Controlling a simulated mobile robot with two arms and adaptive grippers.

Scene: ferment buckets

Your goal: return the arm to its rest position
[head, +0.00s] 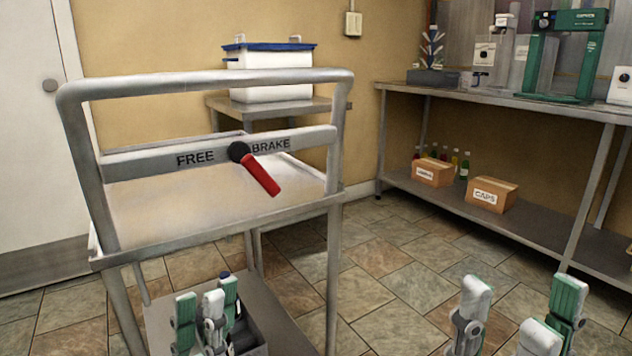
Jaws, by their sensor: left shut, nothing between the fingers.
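My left gripper (207,298) is low in the head view, in front of the cart's lower shelf. It is shut and empty. My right gripper (518,288) is at the bottom right, above the tiled floor, with its fingers wide apart and nothing between them. Both are seen from above, and most of both arms is outside the picture. A steel cart (210,82) stands in front of me. Its red lever (262,176) hangs from a black pivot and points down to the right, on the BRAKE side. Neither gripper touches the lever.
The cart's upper shelf (190,205) is bare. A grey bin (247,338) sits on its lower shelf, partly hidden. A white bucket with a blue rim (270,75) stands on a small table behind. A steel bench (500,110) runs along the right. Floor between is clear.

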